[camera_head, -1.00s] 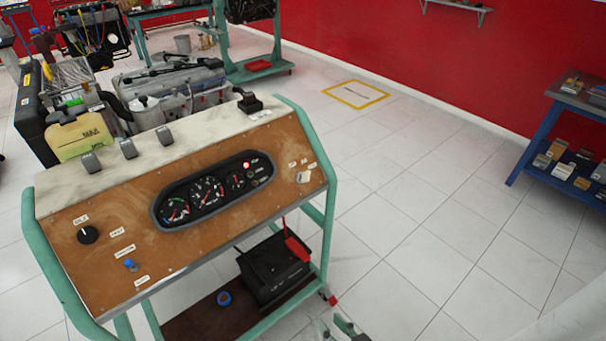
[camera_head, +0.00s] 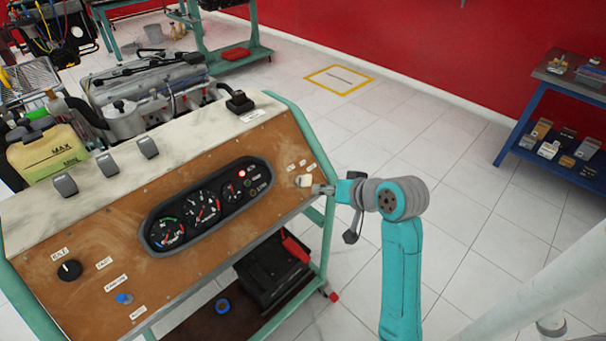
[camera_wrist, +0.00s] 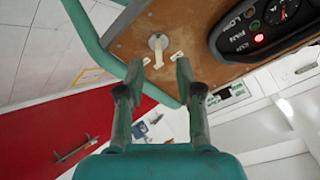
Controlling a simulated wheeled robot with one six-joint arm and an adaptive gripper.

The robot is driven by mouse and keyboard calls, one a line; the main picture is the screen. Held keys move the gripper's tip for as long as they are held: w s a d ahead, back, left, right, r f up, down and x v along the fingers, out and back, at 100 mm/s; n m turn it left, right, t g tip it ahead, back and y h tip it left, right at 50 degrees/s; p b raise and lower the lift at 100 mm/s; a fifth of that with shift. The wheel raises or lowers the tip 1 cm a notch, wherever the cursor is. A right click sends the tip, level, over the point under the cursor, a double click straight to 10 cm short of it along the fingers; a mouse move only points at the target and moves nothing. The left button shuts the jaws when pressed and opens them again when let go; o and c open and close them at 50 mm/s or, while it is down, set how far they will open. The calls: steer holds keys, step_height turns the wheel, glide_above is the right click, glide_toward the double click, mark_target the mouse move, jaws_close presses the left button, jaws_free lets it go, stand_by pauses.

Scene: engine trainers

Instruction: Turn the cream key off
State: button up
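The cream key (camera_head: 304,180) sits at the right end of the brown sloped panel (camera_head: 110,245), among small white labels. In the wrist view the cream key (camera_wrist: 158,47) stands out from a round grey base on the panel. My gripper (camera_head: 322,188) is just right of the key in the head view. In the wrist view my gripper (camera_wrist: 159,78) has its two fingers apart, one on each side of the key's line. The key lies just beyond the fingertips, and nothing shows between them. A red lamp (camera_head: 242,173) glows on the gauge cluster (camera_head: 207,205).
The panel also carries a black knob (camera_head: 69,270) and a blue switch (camera_head: 124,298) at lower left. A green frame (camera_head: 291,112) edges the console. A black battery (camera_head: 272,272) stands on the shelf below.

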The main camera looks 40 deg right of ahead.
mark_target(311, 180)
steer(key=w+f, duration=0.1)
steer(key=w, duration=0.2)
steer(key=w+d+f, duration=0.1)
steer(key=w+f, duration=0.1)
steer(key=w, duration=0.1)
steer(key=w+d+f, duration=0.1)
steer(key=w, duration=0.2)
steer(key=shift+w+d+f, duration=0.1)
steer(key=shift+f, duration=0.2)
steer(key=shift+c, duration=0.2)
jaws_close()
